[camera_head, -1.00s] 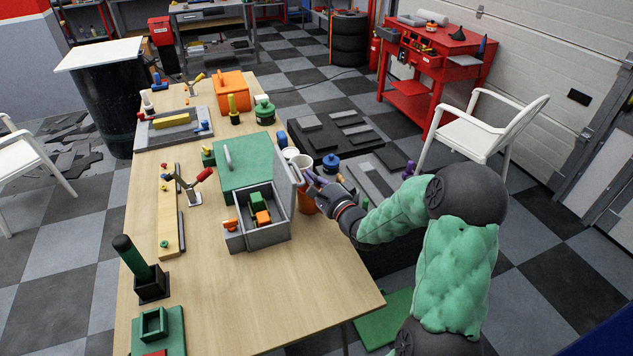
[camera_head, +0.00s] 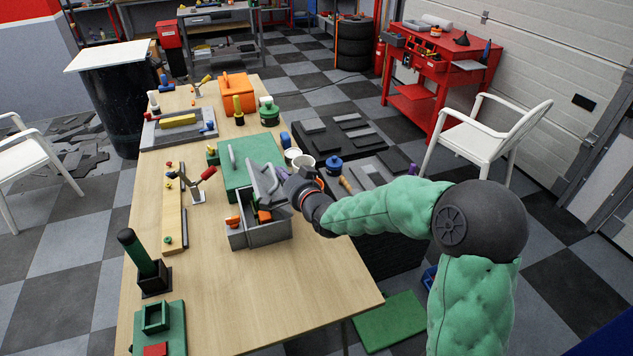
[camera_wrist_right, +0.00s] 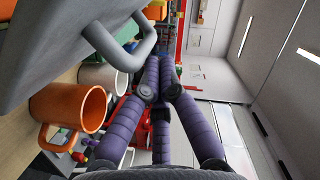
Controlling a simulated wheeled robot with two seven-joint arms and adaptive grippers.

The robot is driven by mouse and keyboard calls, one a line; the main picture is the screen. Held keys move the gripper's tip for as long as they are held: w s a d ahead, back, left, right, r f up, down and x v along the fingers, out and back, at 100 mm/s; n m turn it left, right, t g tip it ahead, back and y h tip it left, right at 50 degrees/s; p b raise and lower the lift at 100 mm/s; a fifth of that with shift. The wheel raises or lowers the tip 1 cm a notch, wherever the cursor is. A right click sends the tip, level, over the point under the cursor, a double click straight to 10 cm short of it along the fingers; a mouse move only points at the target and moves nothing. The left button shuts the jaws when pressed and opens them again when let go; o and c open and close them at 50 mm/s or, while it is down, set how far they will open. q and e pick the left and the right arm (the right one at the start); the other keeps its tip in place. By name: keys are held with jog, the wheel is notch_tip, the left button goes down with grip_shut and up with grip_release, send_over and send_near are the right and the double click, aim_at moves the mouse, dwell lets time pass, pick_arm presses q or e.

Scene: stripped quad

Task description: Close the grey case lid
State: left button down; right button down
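The grey case (camera_head: 262,236) sits on the wooden table, with orange and green pieces partly visible inside. My right gripper (camera_head: 281,183) is at the lid's outer, right side. In the right wrist view the lid (camera_wrist_right: 60,45) fills the upper left, its handle beside my purple fingers (camera_wrist_right: 166,75). The fingertips are together with nothing visible between them. I cannot tell exactly where they touch the lid. My left gripper is out of view.
A green case (camera_head: 240,160) stands just behind the grey case. An orange mug (camera_wrist_right: 70,108) and a white cup (camera_head: 304,163) are close to my right gripper. A wooden strip (camera_head: 174,215) with parts lies left. The table's front right is clear.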

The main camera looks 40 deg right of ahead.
aim_at(256, 188)
jog(key=a+n, duration=0.2)
jog(key=w+a+n, duration=0.1)
jog(key=shift+a+f+g+p, duration=0.25)
jog(key=shift+a+g+p, duration=0.05)
jog(key=shift+g, duration=0.1)
jog(key=shift+w+a+f+n+h, duration=0.1)
jog(key=shift+w+a+n+h, duration=0.1)
jog(key=shift+a+n+h, duration=0.15)
jog(key=shift+w+a+f+n+h+p, duration=0.1)
jog(key=shift+a+f+n+h+p, duration=0.1)
jog(key=shift+a+n+p, duration=0.15)
jog(key=shift+w+a+f+n+h+p, duration=0.1)
jog(key=shift+a+f+n+p, duration=0.05)
jog(key=shift+a+n+p, duration=0.2)
jog(key=shift+w+a+f+n+g, duration=0.2)
jog(key=shift+a+f+n+g, duration=0.1)
jog(key=shift+a+f+n, duration=0.2)
jog(key=shift+a+f, duration=0.15)
jog(key=shift+a, duration=0.1)
jog(key=shift+w+a+f, duration=0.2)
jog(key=shift+a+f, duration=0.2)
jog(key=shift+f, duration=0.1)
jog(key=shift+p, duration=0.3)
